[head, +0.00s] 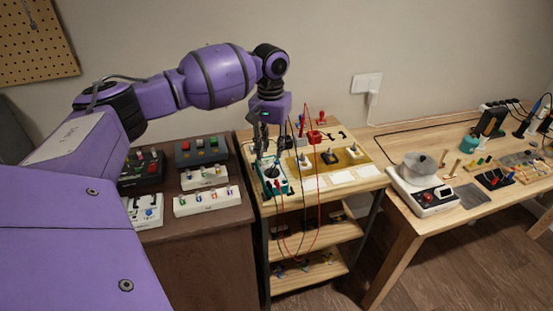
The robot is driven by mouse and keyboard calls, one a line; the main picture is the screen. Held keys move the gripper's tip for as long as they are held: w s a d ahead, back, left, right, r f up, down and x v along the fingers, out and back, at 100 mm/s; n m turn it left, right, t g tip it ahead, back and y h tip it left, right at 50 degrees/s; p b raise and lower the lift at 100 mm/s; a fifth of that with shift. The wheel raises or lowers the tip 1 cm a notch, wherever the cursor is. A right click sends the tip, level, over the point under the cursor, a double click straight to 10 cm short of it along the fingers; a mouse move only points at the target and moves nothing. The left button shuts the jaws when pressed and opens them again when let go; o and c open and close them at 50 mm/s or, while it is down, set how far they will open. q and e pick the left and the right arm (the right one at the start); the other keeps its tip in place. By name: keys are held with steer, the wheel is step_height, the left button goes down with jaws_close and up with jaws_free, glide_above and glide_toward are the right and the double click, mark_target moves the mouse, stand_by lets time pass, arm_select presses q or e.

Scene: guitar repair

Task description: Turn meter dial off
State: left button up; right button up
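The meter (283,187) is a small teal-edged box with a pale face, lying at the front left of the middle wooden bench. Its dark round dial (271,172) shows on the face, but its pointer setting is too small to read. My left gripper (264,154) points down from above, its dark fingertips just over the far part of the meter. I cannot tell whether the fingers touch the meter or how far apart they are. My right gripper is not in view.
Red and black leads (319,205) hang from the bench front. A tan block with knobs (334,158) lies right of the meter. Pedal boxes (207,200) fill the dark cabinet at left. A hotplate with a pot (421,168) stands on the right table.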

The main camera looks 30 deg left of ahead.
mark_target(272, 169)
arm_select(q)
step_height(272, 169, down, 4)
steer(key=shift+r, duration=0.25)
step_height(272, 169, down, 3)
steer(key=shift+w+r, duration=0.1)
steer(key=shift+c, duration=0.3)
jaws_close()
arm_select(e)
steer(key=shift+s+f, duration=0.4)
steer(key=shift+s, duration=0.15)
